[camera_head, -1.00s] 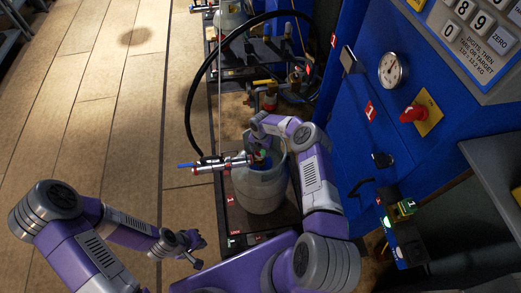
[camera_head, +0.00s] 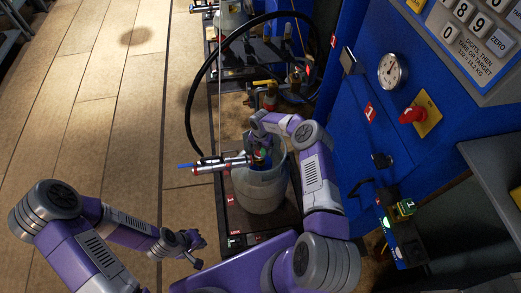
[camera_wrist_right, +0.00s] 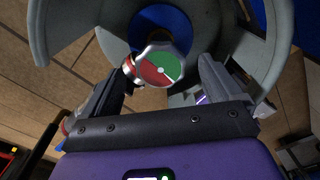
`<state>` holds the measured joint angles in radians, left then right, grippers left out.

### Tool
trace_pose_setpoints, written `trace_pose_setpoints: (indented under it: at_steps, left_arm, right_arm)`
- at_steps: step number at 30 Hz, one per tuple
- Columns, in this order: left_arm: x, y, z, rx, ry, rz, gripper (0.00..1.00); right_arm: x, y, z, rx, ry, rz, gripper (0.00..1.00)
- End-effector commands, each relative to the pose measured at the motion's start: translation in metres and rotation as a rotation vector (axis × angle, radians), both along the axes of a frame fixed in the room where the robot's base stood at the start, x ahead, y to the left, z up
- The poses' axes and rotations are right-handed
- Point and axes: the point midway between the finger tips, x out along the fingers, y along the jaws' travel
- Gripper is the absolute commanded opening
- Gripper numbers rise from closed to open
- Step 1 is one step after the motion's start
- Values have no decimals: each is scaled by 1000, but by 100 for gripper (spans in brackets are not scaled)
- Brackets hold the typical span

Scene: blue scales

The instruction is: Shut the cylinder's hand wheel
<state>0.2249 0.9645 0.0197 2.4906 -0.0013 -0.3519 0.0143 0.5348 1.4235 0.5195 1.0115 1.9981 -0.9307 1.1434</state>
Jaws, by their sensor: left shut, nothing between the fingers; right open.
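The gas cylinder (camera_head: 262,192) is grey-white and stands on a dark scale platform in the head view. Its hand wheel (camera_wrist_right: 160,64), with a green and red face and a pale rim, shows in the right wrist view between and just beyond my open right fingers. My right gripper (camera_wrist_right: 160,88) is over the cylinder's top, inside the grey collar (camera_wrist_right: 268,45); whether a finger touches the wheel I cannot tell. In the head view my right wrist mostly hides the wheel. My left gripper (camera_head: 194,250) is shut and empty, low at the left, away from the cylinder.
A red and silver filling connector (camera_head: 222,164) with a blue end sticks out left of the cylinder top. A black hose (camera_head: 190,100) loops behind. Floor at left is clear.

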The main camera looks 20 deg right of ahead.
Motion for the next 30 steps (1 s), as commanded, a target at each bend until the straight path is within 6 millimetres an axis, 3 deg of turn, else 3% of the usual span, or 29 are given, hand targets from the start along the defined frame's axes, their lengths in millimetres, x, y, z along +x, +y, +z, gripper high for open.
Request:
trace_pose_setpoints:
  at_steps: [3, 10, 30]
  left_arm:
    - [0, 0, 9, 0, 0, 0, 0]
    - [0, 0, 17, 0, 0, 0, 0]
    - [0, 0, 18, 0, 0, 0, 0]
  right_arm:
    - [1, -1, 26, -1, -2, 0, 92]
    - [0, -1, 57, -1, -1, 0, 92]
    - [0, 0, 62, 0, 0, -1, 92]
